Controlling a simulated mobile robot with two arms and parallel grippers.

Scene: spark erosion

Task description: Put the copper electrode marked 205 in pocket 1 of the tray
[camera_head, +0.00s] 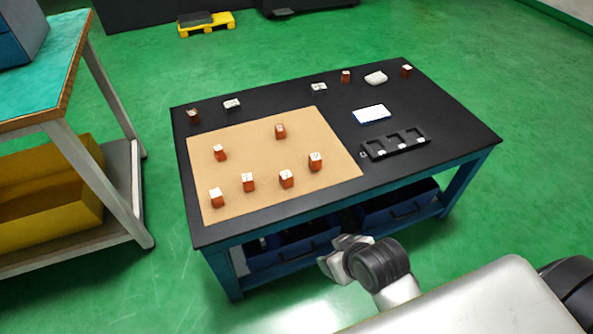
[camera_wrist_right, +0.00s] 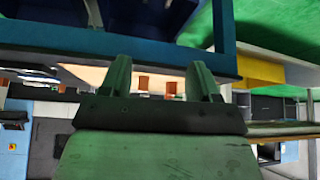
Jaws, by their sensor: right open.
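Several copper electrodes with white tops stand on the tan mat (camera_head: 262,185), among them one at the front left (camera_head: 217,198), one at the front right (camera_head: 316,161) and one at the back (camera_head: 280,131). Their markings are too small to read, so I cannot tell which is 205. The black tray (camera_head: 424,141) with its pockets lies right of the mat, with small white labels along it. My right gripper (camera_head: 328,255) is in front of the table, below its top and away from the electrodes. Its two fingers stand apart and empty in the wrist view (camera_wrist_right: 160,78). My left gripper is not in view.
More copper blocks stand at the table's back, at left (camera_head: 193,116), middle (camera_head: 346,76) and right (camera_head: 406,71). The table's front edge (camera_head: 330,197) is between my right gripper and the mat. A workbench (camera_head: 50,85) stands at left.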

